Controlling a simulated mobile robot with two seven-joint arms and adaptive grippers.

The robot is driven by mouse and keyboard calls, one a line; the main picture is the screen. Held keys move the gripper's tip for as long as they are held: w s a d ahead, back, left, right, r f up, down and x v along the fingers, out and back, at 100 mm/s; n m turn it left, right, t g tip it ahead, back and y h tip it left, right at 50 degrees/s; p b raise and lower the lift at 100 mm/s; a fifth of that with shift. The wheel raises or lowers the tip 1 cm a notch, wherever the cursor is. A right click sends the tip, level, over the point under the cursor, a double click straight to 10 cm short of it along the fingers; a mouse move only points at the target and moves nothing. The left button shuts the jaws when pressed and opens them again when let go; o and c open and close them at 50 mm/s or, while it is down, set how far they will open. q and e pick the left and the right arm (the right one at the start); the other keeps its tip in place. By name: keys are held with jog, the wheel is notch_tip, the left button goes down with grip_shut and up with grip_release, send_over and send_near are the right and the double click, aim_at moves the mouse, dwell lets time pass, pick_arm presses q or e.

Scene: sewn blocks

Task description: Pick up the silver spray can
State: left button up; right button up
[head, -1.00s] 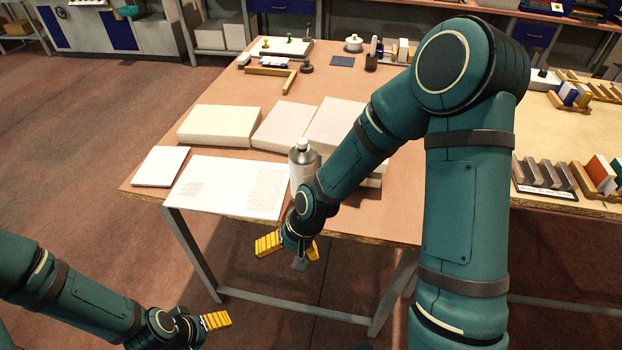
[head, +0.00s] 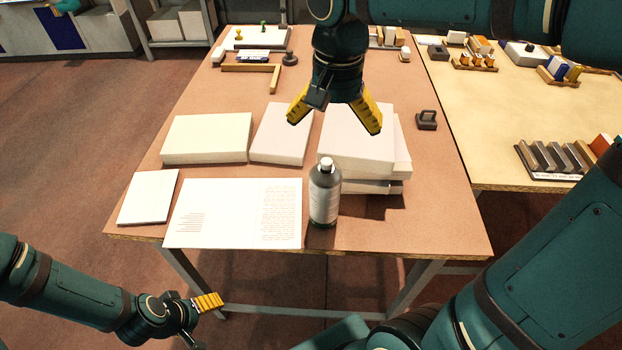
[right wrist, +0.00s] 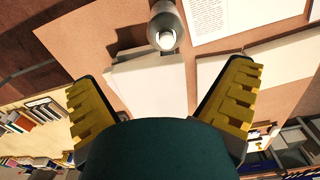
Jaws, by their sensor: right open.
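The silver spray can (head: 325,193) stands upright near the front edge of the brown table, at the right edge of a printed white sheet. It has a white cap. In the right wrist view the can (right wrist: 166,28) shows from above at the top middle, beyond the fingertips. My right gripper (head: 335,122) is open and empty, with yellow fingers pointing down above the white blocks, behind the can. Its fingers (right wrist: 160,95) are spread wide in the right wrist view. My left gripper (head: 208,302) is low at the left, off the table; only one yellow finger shows clearly.
White blocks lie behind the can: a stack (head: 355,135), a middle block (head: 281,133) and a cream block (head: 207,137). The printed sheet (head: 235,210) lies left of the can. A dark weight (head: 427,119) stands at right. Table to the can's right is bare.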

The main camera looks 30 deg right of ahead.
aim_at(328, 162)
jog(key=shift+w+f, duration=0.55)
jog(key=shift+w, duration=0.2)
jog(key=f, duration=0.2)
jog(key=f+b, duration=0.1)
jog(key=f, duration=0.4)
jog(key=shift+s+b, duration=0.3)
jog(key=shift+b, duration=0.05)
jog(key=shift+s+f, duration=0.1)
jog(key=shift+f, duration=0.65)
notch_tip(328, 162, down, 4)
jog(key=shift+a+f+b, duration=0.1)
jog(key=shift+a+b, duration=0.05)
jog(key=shift+b, duration=0.5)
pick_arm(q)
notch_tip(328, 162, down, 3)
jog(key=shift+r, duration=0.1)
